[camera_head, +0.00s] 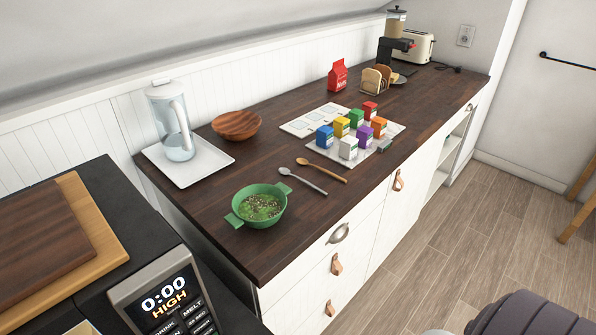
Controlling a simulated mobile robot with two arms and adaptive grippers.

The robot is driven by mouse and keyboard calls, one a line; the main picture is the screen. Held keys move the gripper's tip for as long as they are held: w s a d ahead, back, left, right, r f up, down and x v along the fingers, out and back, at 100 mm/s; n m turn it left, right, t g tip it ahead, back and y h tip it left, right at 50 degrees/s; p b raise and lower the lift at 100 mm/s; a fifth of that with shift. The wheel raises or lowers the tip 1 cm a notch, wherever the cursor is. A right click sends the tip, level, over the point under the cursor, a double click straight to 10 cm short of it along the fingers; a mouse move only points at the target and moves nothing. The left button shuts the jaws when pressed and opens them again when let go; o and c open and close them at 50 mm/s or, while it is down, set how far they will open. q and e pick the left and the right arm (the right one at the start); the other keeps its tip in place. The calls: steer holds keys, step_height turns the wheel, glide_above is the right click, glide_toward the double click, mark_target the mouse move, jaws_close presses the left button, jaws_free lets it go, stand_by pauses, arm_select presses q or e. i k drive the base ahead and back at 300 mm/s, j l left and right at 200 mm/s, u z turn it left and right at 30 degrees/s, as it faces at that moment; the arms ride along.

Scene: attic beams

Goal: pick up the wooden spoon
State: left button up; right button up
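The wooden spoon (321,170) lies flat on the dark wood countertop (230,208). Its bowl end points to the upper left and its handle to the lower right, towards the front edge. A grey metal spoon (303,179) lies beside it on the left, roughly parallel and apart from it. Neither of my grippers is in view.
A green pot of soup (260,206) stands left of the spoons. Behind are a wooden bowl (236,125) and a glass pitcher (172,122) on a white tray (213,156). Several coloured boxes (348,147) stand right of the spoons. Bare countertop surrounds the spoons.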

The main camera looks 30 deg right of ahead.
mark_target(321, 170)
steer(key=l+u, duration=0.55)
steer(key=u, duration=0.15)
steer(key=l+u, duration=0.35)
steer(key=k+j, duration=0.05)
steer(key=j, duration=0.05)
